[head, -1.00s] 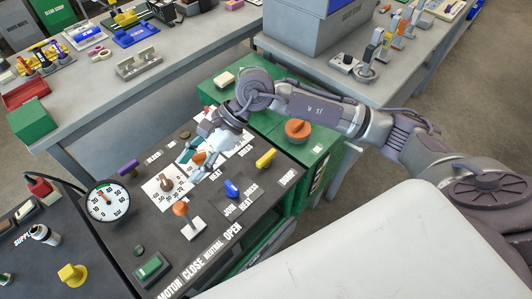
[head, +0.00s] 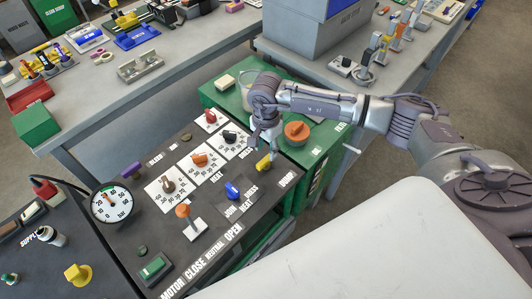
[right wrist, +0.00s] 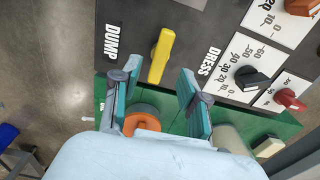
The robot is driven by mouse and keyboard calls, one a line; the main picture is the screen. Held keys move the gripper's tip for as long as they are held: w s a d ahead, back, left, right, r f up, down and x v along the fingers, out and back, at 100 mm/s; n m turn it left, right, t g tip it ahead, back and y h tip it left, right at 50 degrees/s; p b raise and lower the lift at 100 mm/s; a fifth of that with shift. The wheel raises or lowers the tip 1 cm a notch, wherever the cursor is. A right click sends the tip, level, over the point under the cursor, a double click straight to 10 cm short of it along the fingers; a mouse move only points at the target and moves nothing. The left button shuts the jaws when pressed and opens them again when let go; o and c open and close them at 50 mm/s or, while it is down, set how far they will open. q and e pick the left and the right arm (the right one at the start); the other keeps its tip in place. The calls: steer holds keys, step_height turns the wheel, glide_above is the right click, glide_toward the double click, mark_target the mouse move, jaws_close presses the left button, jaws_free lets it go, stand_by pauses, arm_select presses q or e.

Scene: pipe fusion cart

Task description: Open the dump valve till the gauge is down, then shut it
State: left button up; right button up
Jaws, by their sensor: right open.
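The dump valve's yellow handle (head: 264,161) is on the black panel beside the DUMP label. It also shows in the right wrist view (right wrist: 161,56), just beyond the fingertips. My right gripper (head: 271,153) is open and empty, above and close to this handle. In the right wrist view its two fingers (right wrist: 158,88) are spread wide, with the handle's near end in line with the gap. I cannot tell if they touch it. The round white gauge (head: 111,203) stands at the panel's left; its exact reading is too small to tell. My left gripper is not in view.
A blue knob (head: 232,190) and an orange-topped lever (head: 184,212) are left of the handle. Dials with orange (head: 200,159), black (head: 230,136) and red knobs (head: 211,117) lie behind. An orange round knob (head: 297,131) sits on the green cabinet (head: 327,136).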

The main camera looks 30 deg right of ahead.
mark_target(266, 159)
steer(key=shift+f+p, duration=0.35)
steer(key=shift+f, duration=1.85)
steer(key=shift+c, duration=0.2)
jaws_close()
